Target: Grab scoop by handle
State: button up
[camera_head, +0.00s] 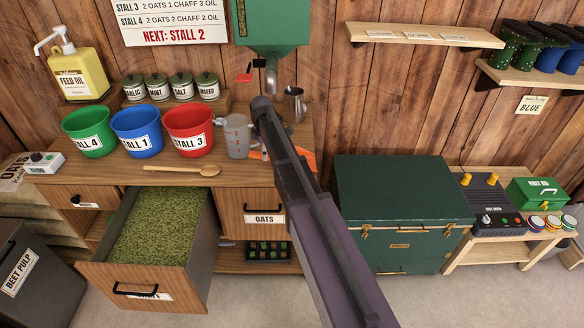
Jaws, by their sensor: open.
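No scoop can be made out for certain. An orange piece (307,157) lies on the counter behind my arm. My arm hides most of it, so I cannot tell whether it is the scoop. A wooden spoon (182,170) lies at the counter's front edge. A grey measuring jug (237,136) with red marks stands beside the red bucket. My dark arm rises from the bottom right across the counter's right part. No gripper fingers can be made out at its far end.
Green (88,133), blue (137,131) and red (188,130) buckets line the counter. An open drawer of green chaff (151,226) juts out below. A green dispenser (270,25) hangs above a metal pitcher (294,105). A green trunk (400,205) stands right of the counter.

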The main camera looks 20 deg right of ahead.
jog(key=shift+f+b, duration=0.7)
jog(key=shift+f, duration=0.35)
grip_shut()
